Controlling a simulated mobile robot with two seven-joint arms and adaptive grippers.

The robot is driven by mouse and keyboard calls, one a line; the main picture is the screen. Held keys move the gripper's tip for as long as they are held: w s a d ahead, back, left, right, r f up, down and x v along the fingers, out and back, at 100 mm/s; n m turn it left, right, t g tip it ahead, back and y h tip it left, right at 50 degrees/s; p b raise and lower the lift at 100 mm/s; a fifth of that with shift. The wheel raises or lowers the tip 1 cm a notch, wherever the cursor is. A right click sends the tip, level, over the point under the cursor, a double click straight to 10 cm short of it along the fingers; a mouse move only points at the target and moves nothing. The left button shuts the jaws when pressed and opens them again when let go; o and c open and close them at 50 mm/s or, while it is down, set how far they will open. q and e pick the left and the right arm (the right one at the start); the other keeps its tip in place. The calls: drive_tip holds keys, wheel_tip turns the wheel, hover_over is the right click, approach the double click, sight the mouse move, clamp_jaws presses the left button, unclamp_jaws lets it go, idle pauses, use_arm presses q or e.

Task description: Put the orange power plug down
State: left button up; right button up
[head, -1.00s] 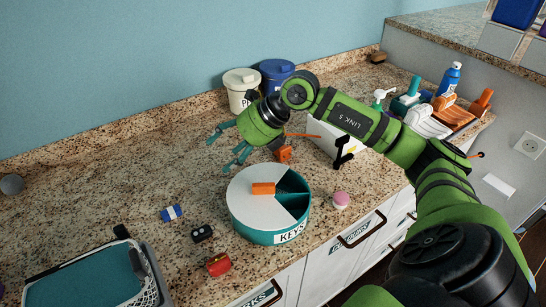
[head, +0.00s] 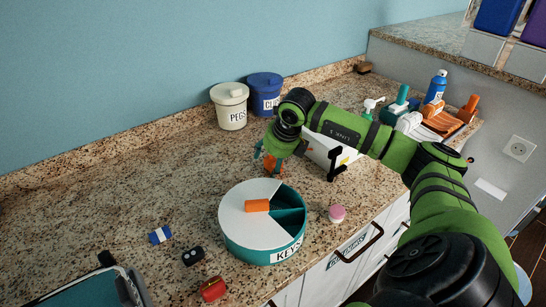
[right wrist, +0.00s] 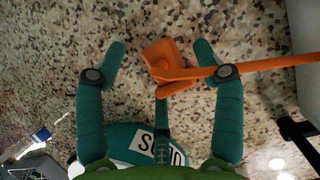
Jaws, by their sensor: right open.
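The orange power plug (right wrist: 165,62) lies on the speckled counter in the right wrist view, its orange cable (right wrist: 280,65) running off to the right. In the head view the plug (head: 272,166) is partly hidden by my right gripper (head: 268,160), which points down over it behind the round box. In the right wrist view my right gripper (right wrist: 160,52) is open, with its teal fingertips on either side of the plug and apart from it. The cable crosses the right finger; I cannot tell whether it touches. My left gripper is not in view.
A round KEYS box (head: 240,235) with an orange block (head: 257,205) stands in front. A white box (head: 322,150) and black hook (head: 337,165) are to the right. Two canisters, PEGS (head: 230,108) and a blue one (head: 265,95), stand behind.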

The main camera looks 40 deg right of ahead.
drive_tip(key=c, duration=1.2)
drive_tip(key=shift+r, duration=0.1)
